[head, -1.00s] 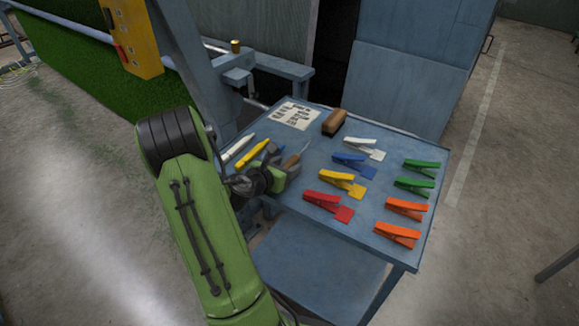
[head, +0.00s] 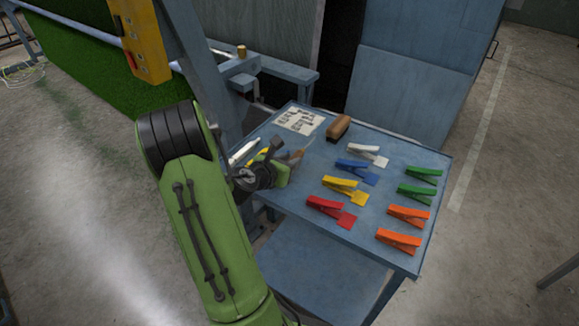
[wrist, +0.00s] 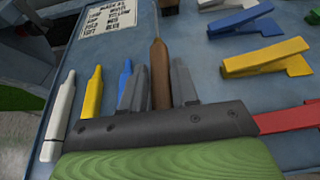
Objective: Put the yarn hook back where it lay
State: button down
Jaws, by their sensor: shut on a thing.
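The yarn hook (wrist: 160,72) has a brown handle and stands out between my gripper's two grey fingers in the wrist view. My gripper (head: 284,163) is shut on it, over the left part of the blue table (head: 283,207). The brown handle also shows just past the fingers in the head view (head: 297,155). The fingers and palm hide its lower part. I cannot tell whether the hook touches the table.
White (wrist: 60,115), yellow (wrist: 92,95) and blue (wrist: 125,75) markers lie left of the fingers. A printed card (head: 299,120) and a brown brush (head: 338,127) lie at the back. Several coloured clips, including a red one (head: 330,211), fill the right side.

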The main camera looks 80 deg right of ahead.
notch_tip(320, 180, up, 6)
jog(key=shift+f+p, duration=0.15)
jog(key=shift+p, duration=0.5)
jog(key=b, duration=0.2)
jog(key=shift+b, duration=0.4)
notch_tip(320, 180, down, 10)
jog(key=b, duration=0.5)
jog(key=shift+r, duration=0.2)
jog(key=shift+f, duration=0.15)
jog(key=c, duration=0.8)
grip_release()
jog(key=shift+c, duration=0.2)
